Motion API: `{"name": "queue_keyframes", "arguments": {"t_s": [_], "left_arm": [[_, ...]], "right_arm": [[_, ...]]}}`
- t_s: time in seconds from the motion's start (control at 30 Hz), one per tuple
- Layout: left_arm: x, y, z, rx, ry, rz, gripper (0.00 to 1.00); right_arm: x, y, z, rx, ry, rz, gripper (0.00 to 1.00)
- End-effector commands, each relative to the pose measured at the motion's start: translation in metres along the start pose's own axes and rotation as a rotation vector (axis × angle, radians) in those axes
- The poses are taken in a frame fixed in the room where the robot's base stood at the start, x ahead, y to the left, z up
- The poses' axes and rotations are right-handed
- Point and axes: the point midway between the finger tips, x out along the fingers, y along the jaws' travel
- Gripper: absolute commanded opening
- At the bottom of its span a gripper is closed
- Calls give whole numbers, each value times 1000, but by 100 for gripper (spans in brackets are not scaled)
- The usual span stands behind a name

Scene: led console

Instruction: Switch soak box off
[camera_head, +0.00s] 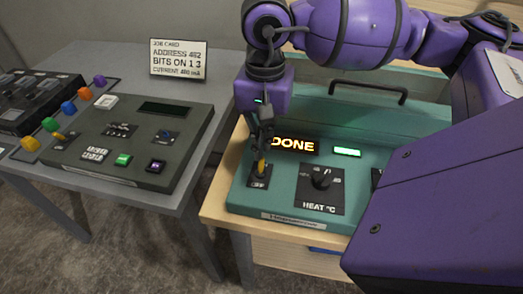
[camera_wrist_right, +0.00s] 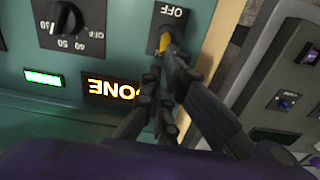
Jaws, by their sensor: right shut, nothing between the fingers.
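The soak box is the teal console (camera_head: 275,212) on the wooden table. Its display (camera_head: 294,145) reads DONE in orange, and a green light (camera_head: 346,152) is lit beside it. A toggle switch with a yellow lever (camera_head: 261,166) sits on a black plate at the box's left. In the right wrist view the yellow lever (camera_wrist_right: 165,42) is at my fingertips and an OFF label shows upside down on the plate. My right gripper (camera_head: 263,143) is shut and empty, right at the lever; I cannot tell whether it touches. The lever's setting is unclear. My left gripper is out of view.
A heat knob (camera_head: 321,178) sits right of the switch, and a black handle (camera_head: 368,90) is behind. On the grey table at left are a dark green console (camera_head: 130,165), colored knobs and a job card (camera_head: 178,59). My purple arm covers the box's right side.

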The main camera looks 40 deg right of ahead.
Motion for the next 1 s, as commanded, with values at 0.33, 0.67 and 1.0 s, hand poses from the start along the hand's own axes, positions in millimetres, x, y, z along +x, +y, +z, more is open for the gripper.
{"name": "queue_keyframes", "arguments": {"t_s": [0.33,0.67,1.0], "left_arm": [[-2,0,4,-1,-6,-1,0],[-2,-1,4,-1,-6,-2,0],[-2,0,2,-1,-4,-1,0]], "right_arm": [[0,0,7,-2,0,0,0],[0,0,17,-2,0,0,0],[0,0,27,-2,0,0,0]]}}
